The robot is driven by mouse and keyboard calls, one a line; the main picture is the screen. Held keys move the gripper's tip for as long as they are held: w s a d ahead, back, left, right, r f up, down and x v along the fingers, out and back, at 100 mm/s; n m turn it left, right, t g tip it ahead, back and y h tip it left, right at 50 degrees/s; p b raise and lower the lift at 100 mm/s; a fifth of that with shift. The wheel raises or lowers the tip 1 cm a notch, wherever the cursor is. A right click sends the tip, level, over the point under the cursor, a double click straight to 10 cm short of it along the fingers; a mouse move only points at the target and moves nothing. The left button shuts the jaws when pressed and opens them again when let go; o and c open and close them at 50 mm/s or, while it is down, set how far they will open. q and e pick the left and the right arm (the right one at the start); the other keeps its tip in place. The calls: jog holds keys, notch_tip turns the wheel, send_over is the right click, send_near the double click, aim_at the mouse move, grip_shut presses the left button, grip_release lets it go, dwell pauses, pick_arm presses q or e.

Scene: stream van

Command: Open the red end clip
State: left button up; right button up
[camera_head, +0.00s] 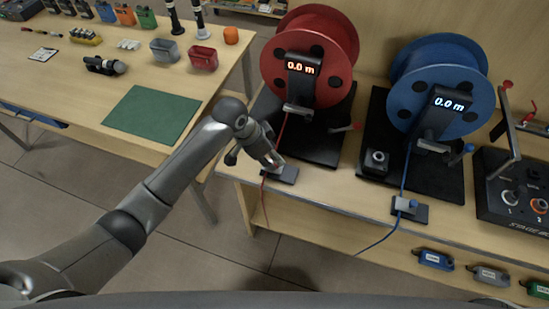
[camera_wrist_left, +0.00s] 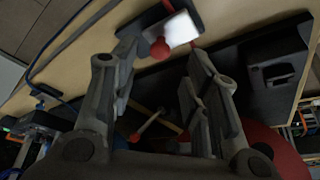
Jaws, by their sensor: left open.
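The red end clip (camera_head: 285,175) sits at the table's front edge below the red reel (camera_head: 314,58). It is a dark plate with a pale metal block and a red knob. The red cable runs down from the reel to it and hangs over the edge. My left gripper (camera_head: 272,163) is open just above the clip and hides part of it. In the left wrist view the clip's red knob (camera_wrist_left: 160,48) shows between the open fingertips (camera_wrist_left: 164,55), with the pale block behind it. I cannot tell whether the fingers touch the knob. My right gripper is not in view.
A blue reel (camera_head: 438,85) stands to the right, with its own blue end clip (camera_head: 405,207) at the table edge. A stage box (camera_head: 515,190) is at the far right. A second table at left holds a green mat (camera_head: 152,113) and red bin (camera_head: 203,58).

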aim_at(274, 163)
pick_arm(q)
jog(key=shift+x, duration=2.05)
grip_shut()
